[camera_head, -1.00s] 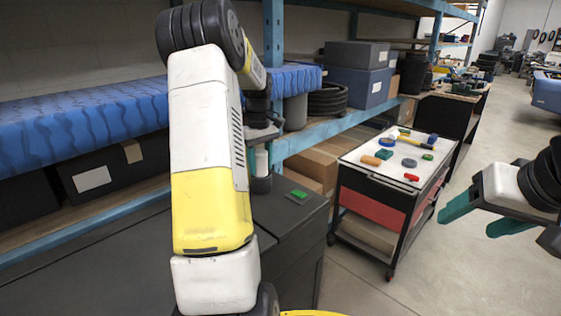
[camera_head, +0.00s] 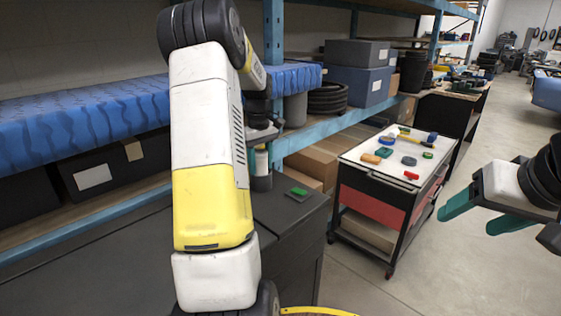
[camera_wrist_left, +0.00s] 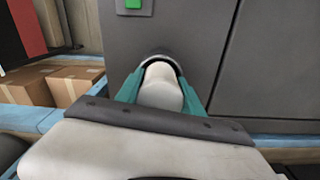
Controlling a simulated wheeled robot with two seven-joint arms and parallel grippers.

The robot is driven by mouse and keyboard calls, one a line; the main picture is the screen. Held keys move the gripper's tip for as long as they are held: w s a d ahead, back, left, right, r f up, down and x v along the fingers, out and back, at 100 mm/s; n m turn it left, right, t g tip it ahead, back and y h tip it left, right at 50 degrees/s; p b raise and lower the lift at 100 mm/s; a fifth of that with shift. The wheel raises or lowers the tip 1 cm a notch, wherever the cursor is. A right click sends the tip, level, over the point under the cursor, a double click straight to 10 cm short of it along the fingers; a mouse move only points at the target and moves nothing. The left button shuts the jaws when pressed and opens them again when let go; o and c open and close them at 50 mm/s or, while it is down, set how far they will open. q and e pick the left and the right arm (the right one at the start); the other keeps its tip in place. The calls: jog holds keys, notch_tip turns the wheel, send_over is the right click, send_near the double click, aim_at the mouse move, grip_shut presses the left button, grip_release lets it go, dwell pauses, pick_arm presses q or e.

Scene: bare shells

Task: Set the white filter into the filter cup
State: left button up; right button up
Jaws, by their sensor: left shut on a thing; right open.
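My left gripper (camera_wrist_left: 160,82) has its teal fingers shut on the white filter (camera_wrist_left: 161,88), one finger on each side. A dark round rim, seemingly the filter cup (camera_wrist_left: 158,57), shows just beyond the filter. In the head view the white filter (camera_head: 261,162) hangs upright below my left gripper (camera_head: 261,146), directly over the dark filter cup (camera_head: 261,183) on the dark cabinet. Whether its lower end is inside the cup cannot be told. My right gripper (camera_head: 470,216) is open and empty at the right, above the floor.
A green block (camera_head: 299,191) lies on the dark cabinet top (camera_head: 285,215) right of the cup. A cart (camera_head: 385,175) with several small coloured items stands to the right. Shelves with a blue cover (camera_head: 80,120) and boxes run behind. Floor between cart and right gripper is clear.

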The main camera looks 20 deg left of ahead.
aim_at(260, 152)
pick_arm(q)
jog(key=shift+s+f, duration=0.15)
jog(key=shift+f, duration=0.4)
jog(key=shift+w+r, duration=0.2)
jog(key=shift+r, duration=2.9)
